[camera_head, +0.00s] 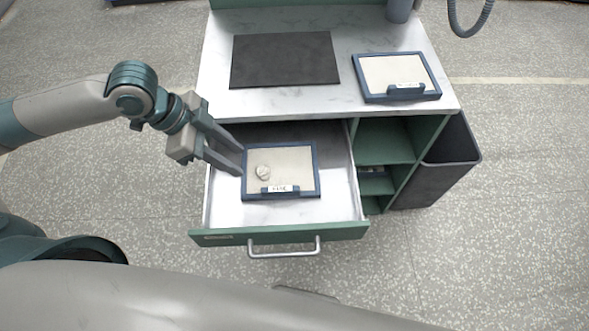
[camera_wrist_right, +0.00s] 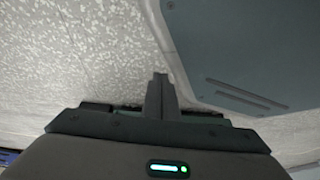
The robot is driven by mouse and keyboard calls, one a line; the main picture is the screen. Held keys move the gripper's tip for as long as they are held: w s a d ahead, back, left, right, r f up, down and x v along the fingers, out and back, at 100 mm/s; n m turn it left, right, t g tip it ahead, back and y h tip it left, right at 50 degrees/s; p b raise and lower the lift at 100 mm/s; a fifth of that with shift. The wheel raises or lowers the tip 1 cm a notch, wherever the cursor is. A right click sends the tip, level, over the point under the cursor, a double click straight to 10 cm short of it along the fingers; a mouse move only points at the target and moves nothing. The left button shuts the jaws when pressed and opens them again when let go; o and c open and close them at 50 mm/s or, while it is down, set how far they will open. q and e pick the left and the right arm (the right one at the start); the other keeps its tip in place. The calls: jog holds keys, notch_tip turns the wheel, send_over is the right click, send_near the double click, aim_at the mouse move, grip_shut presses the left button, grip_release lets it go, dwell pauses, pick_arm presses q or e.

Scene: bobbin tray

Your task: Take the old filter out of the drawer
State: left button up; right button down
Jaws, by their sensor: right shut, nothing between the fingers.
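The old filter (camera_head: 295,170) lies flat in the open drawer (camera_head: 230,212). It has a blue frame, a cream panel with a pale lump on it, and a labelled tab at its front edge. My left gripper (camera_head: 241,162) reaches in from the left with its two fingers apart. The fingertips are at the filter's left edge; I cannot tell whether they touch it. Nothing shows between the fingers. My right gripper (camera_wrist_right: 158,95) shows in the right wrist view, its fingers together and empty, away from the drawer.
A second, clean-looking blue-framed filter (camera_head: 395,73) lies on the white countertop (camera_head: 215,75), right of a dark mat (camera_head: 285,60). Green shelves (camera_head: 385,140) and a dark bin (camera_head: 440,170) are right of the drawer. The drawer handle (camera_head: 285,252) sticks out in front.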

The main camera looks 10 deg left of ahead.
pick_arm(q)
jog(key=shift+s+a, duration=0.1)
jog(key=shift+a, duration=0.1)
jog(key=shift+d, duration=0.1)
